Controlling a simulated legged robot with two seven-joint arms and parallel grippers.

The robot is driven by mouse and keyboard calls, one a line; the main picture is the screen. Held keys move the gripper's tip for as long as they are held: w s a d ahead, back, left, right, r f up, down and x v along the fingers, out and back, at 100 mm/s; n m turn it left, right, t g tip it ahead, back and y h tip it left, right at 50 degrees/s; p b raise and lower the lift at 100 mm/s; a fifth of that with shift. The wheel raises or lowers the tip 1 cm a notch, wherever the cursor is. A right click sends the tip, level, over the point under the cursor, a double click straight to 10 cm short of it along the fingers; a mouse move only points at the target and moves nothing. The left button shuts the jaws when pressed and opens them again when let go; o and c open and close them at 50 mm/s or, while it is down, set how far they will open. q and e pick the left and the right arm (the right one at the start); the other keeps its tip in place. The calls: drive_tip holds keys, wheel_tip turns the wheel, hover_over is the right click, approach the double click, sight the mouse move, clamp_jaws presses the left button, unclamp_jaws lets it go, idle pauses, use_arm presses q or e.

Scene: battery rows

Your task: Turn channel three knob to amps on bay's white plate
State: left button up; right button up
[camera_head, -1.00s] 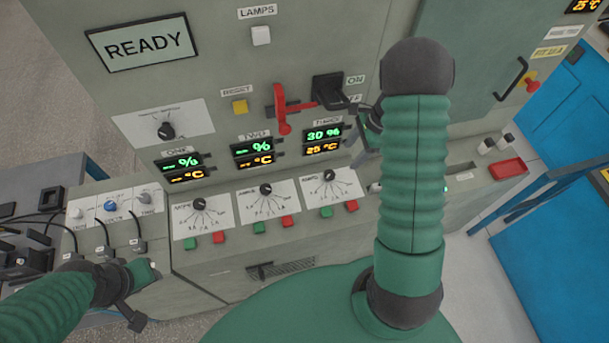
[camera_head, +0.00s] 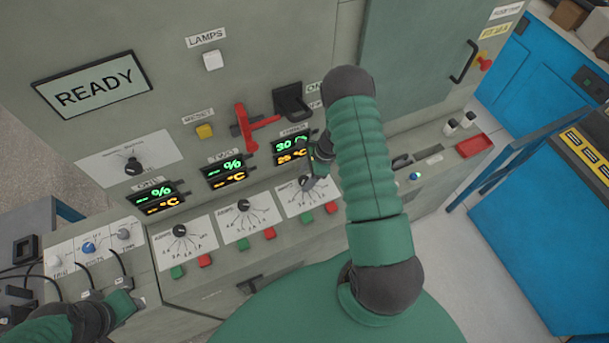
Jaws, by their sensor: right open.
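The channel three white plate (camera_head: 294,207) is the rightmost of three slanted dial plates on the grey console, below the display (camera_head: 291,151) reading about 30 % and 25 °C. Its black knob (camera_head: 305,183) shows near the plate's top, partly covered by my right gripper. My right gripper (camera_head: 314,172) is open, pointing down at the knob, with its jaws right above or around it; I cannot tell whether they touch.
Channel one (camera_head: 180,231) and channel two (camera_head: 243,205) knobs sit to the left on similar plates. Green and red buttons line the plates' lower edges. A red lever (camera_head: 246,125) and a black handle (camera_head: 292,101) stick out above. A red tray (camera_head: 474,145) lies right.

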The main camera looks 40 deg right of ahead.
drive_tip(key=shift+f, duration=0.25)
drive_tip(key=shift+d+f, duration=0.1)
drive_tip(key=shift+d, duration=0.15)
drive_tip(key=shift+a, duration=0.35)
drive_tip(key=c, duration=0.8)
clamp_jaws()
drive_tip(key=shift+w+d+f+n+b, duration=0.15)
drive_tip(key=shift+d+n+b, duration=0.1)
drive_tip(key=shift+n+b, duration=0.55)
drive_tip(key=shift+n+g+b, duration=0.35)
drive_tip(key=shift+n+g, duration=0.05)
drive_tip(key=shift+r, duration=0.2)
drive_tip(key=shift+a+r+n, duration=0.1)
drive_tip(key=shift+n, duration=0.2)
drive_tip(key=o, duration=0.6)
unclamp_jaws()
drive_tip(key=shift+c, duration=0.2)
use_arm(q)
drive_tip(key=shift+s+d+f, duration=0.1)
drive_tip(key=shift+d+f, duration=0.05)
drive_tip(key=shift+f, duration=0.35)
drive_tip(key=shift+s+d+f, duration=0.1)
drive_tip(key=shift+f, duration=0.35)
use_arm(e)
drive_tip(key=shift+o, duration=1.2)
drive_tip(key=shift+y, duration=0.3)
